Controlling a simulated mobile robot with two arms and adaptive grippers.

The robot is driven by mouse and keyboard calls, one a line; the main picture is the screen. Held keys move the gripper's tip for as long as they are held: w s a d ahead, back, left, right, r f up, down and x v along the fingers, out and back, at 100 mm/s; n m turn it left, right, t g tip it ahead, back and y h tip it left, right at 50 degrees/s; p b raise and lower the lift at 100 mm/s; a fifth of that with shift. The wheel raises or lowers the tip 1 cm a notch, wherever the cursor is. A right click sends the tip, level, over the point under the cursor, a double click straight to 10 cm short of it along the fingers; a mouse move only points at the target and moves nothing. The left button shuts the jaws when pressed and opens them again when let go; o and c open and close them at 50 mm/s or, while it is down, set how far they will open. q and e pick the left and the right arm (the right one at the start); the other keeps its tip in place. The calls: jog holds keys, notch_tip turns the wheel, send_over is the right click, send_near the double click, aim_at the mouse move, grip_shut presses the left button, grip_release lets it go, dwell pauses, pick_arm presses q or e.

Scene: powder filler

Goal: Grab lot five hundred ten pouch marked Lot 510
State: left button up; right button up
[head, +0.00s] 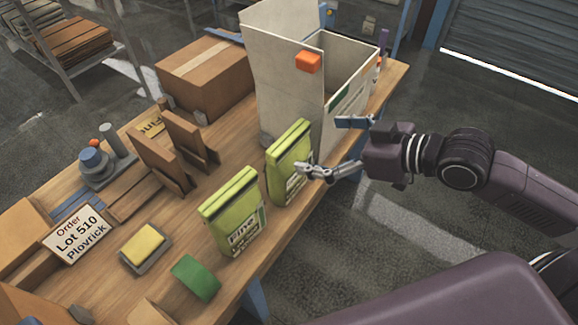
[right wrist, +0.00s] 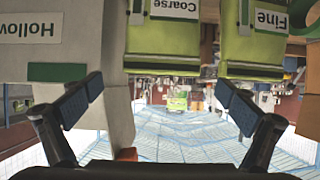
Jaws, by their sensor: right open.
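Two green pouches stand upright on the table. The nearer pouch (head: 232,207) has a label reading "Fine"; it shows upside down in the right wrist view (right wrist: 253,50). The farther pouch (head: 289,150) is labelled "Coarse" in the right wrist view (right wrist: 165,48). I can read no lot number on either. A white card (head: 78,234) at the left reads "Order Lot 510 Plovrick". My right gripper (head: 330,147) is open and empty, beside the farther pouch, with one finger overlapping its right edge in the head view; contact is unclear. My left gripper is not in view.
A tall pale open box (head: 285,95) with an orange block (head: 308,62) on it stands behind the pouches.

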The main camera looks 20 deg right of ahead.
aim_at(295, 143)
jog(key=shift+w+a+f, duration=0.15)
jog(key=shift+w+a, duration=0.2)
jog(key=shift+a, duration=0.05)
jog(key=shift+f+p+x, duration=0.15)
jog(key=shift+p+x, duration=0.15)
jog(key=shift+x, duration=1)
jog(key=shift+f+p+x, duration=0.2)
jog(key=shift+p+x, duration=0.05)
jog(key=shift+x, duration=1.05)
jog(key=shift+s, duration=0.2)
jog(key=shift+d, duration=0.1)
jog(key=c, duration=1.5)
jog(key=shift+c, duration=0.2)
jog(key=shift+r, duration=0.15)
